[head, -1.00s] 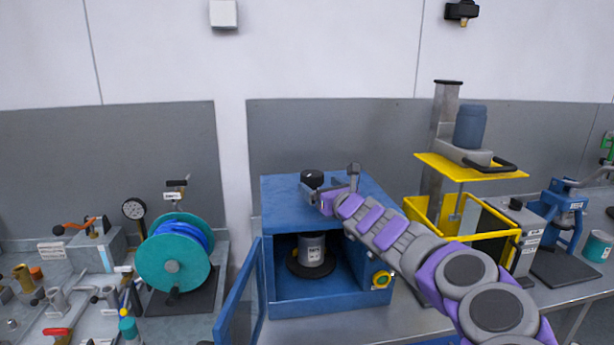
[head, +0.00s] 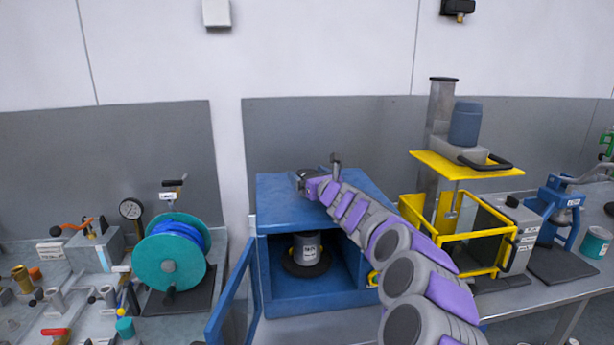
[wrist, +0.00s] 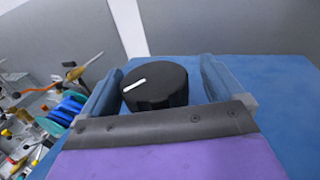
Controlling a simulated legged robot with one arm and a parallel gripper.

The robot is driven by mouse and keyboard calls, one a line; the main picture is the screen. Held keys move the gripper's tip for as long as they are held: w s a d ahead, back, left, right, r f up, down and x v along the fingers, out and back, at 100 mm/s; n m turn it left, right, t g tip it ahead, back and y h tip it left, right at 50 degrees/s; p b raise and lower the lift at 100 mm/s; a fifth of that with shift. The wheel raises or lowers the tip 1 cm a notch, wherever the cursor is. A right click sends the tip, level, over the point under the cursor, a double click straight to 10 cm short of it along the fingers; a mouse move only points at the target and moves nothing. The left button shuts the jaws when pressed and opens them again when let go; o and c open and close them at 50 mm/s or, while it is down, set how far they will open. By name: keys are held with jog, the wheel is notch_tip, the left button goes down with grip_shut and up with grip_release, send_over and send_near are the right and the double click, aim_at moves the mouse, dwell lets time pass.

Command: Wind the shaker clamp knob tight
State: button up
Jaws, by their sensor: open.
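The black clamp knob (wrist: 155,87) stands on top of the blue shaker box (head: 280,187), with a white pointer line on its top face. In the wrist view the knob sits between the two fingers of my gripper (wrist: 160,90), which is open, with a gap showing on the right side. In the head view my gripper (head: 318,178) is over the top of the box and mostly hides the knob. Inside the open box a grey labelled can (head: 307,249) stands on a dark round plate (head: 305,269).
The box's blue door (head: 232,295) hangs open at the front left. A teal reel (head: 170,262) stands to the left. A yellow-framed machine (head: 465,230) with a blue container (head: 465,124) stands close on the right. The wall panel is behind.

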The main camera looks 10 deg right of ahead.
jog(key=shift+w, duration=0.1)
jog(key=shift+a, duration=0.55)
jog(key=shift+c, duration=1.4)
jog(key=shift+d, duration=0.3)
jog(key=c, duration=0.4)
jog(key=shift+c, duration=1.4)
jog(key=y+p, duration=0.1)
jog(key=p, duration=0.3)
jog(key=shift+r+n+g, duration=0.1)
jog(key=shift+n+g, duration=0.2)
jog(key=shift+n, duration=0.1)
